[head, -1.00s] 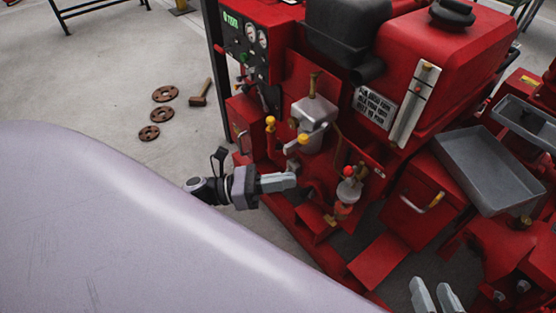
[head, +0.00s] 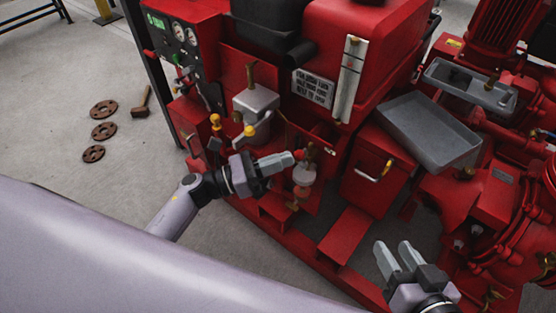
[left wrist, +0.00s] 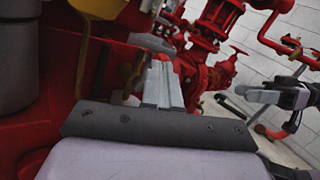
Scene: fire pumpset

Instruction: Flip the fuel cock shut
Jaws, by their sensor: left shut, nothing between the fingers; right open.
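The fuel cock (head: 310,153), a small brass fitting with a red knob, sits above a pale round filter bowl (head: 304,174) on the red pumpset. My left gripper (head: 291,157) is shut and empty, its fingertips right beside the red knob on its left. I cannot tell whether they touch it, and the fingers partly hide the knob.
Two yellow-knobbed levers (head: 250,131) stand by a grey box (head: 256,106), left of the cock. A red box with a handle (head: 373,170) stands to the right, with a grey tray (head: 430,132) beyond. Rusty flanges (head: 104,131) and a mallet (head: 141,102) lie on the floor.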

